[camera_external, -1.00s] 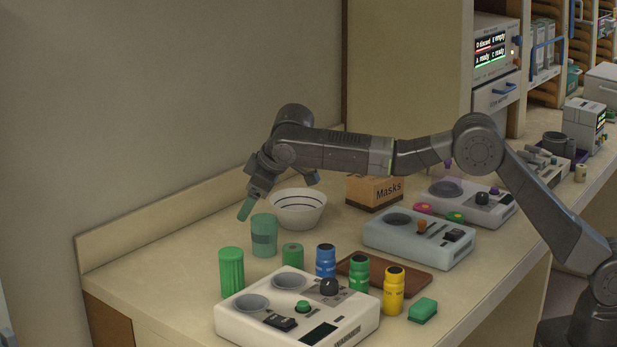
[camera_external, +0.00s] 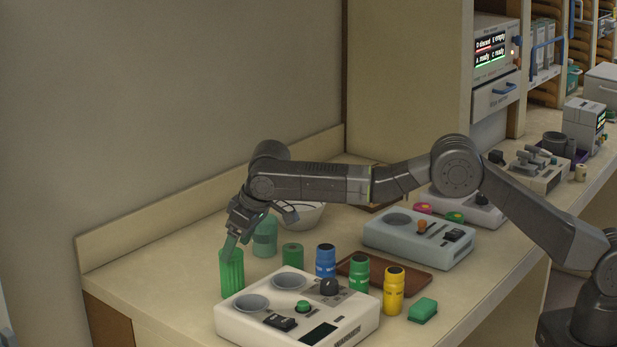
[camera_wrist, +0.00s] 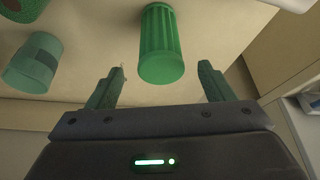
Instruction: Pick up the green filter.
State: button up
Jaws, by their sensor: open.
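The green filter, a ribbed green upright cylinder (camera_external: 232,277), stands on the counter left of the white device. My gripper (camera_external: 230,247) is just above and behind its top in the external view, pointing down. In the wrist view the filter (camera_wrist: 161,45) is between the two spread green fingertips and a little beyond them, with clear space on both sides. My gripper (camera_wrist: 160,78) is open and empty; no contact with the filter shows. One fingertip overlaps the filter's rim in the external view, so the exact gap is hard to tell.
A pale green jar (camera_external: 265,238) and a short green roll (camera_external: 292,257) stand close right of the filter. The white device (camera_external: 256,327) is in front. Blue (camera_external: 326,262), green (camera_external: 359,274) and yellow (camera_external: 393,292) bottles stand further right. The counter left of the filter is clear.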

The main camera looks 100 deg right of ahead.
aim_at(232, 273)
jog(key=shift+p+x, duration=0.55)
jog(key=shift+x, duration=1.6)
jog(key=shift+r, duration=0.1)
jog(key=c, duration=1.1)
